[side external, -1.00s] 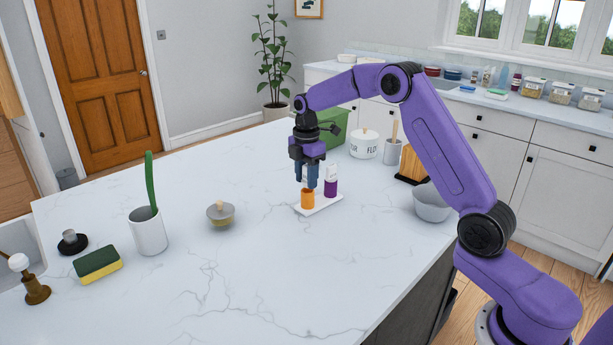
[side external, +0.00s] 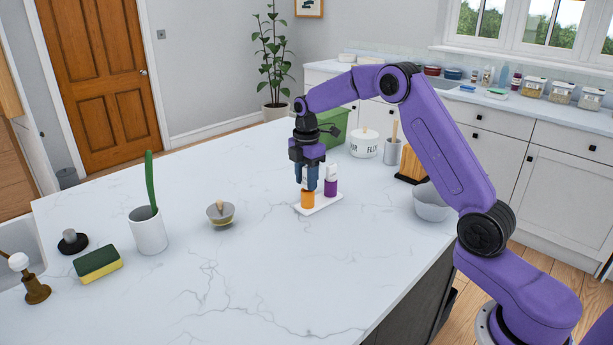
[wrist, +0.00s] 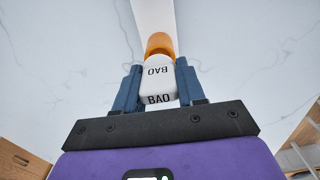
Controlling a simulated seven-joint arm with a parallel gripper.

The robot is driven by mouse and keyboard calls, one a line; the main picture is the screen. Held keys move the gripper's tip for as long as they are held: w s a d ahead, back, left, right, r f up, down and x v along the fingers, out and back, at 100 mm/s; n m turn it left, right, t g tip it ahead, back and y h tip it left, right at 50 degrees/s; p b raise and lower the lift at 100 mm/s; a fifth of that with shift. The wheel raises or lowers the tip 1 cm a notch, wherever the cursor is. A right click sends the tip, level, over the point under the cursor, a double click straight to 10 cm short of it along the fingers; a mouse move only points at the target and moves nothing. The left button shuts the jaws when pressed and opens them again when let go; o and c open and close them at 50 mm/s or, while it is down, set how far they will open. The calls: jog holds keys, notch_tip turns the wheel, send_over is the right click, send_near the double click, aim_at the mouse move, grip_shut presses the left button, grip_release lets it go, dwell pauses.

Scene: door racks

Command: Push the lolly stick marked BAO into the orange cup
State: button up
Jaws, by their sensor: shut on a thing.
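My gripper (side external: 309,183) is shut on a white lolly stick (wrist: 158,82) that reads BAO on two faces in the wrist view. The blue fingers grip it from both sides. The stick is upright, directly over the orange cup (side external: 307,200), and its lower end meets the cup's mouth. How deep it sits inside cannot be told. The orange cup also shows just beyond the stick in the wrist view (wrist: 160,42). It stands on a white tray (side external: 320,207) beside a purple cup (side external: 331,188), which has a white piece showing at its top.
A grey bowl (side external: 432,203), white canister (side external: 363,144) and green box (side external: 333,124) stand behind and right of the tray. A small bowl (side external: 221,214), white cup (side external: 149,232) and sponge (side external: 97,263) stand to the left. The front counter is clear.

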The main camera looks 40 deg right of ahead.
jog(key=shift+f, duration=0.65)
jog(key=o, duration=1.1)
jog(key=shift+f, duration=0.1)
notch_tip(320, 180, up, 18)
jog(key=shift+f, duration=0.1)
jog(key=s+a+f+m, duration=0.2)
jog(key=s+a+f, duration=0.1)
jog(key=s+a, duration=1.4)
jog(key=s+d+f+m, duration=0.1)
jog(key=s+f, duration=0.3)
jog(key=s, duration=0.8)
jog(key=s+d+f+m, duration=0.1)
jog(key=s+d+f, duration=0.3)
jog(key=s, duration=0.9)
jog(key=shift+s+f+m, duration=0.15)
jog(key=shift+f+m, duration=0.15)
jog(key=shift+f, duration=0.05)
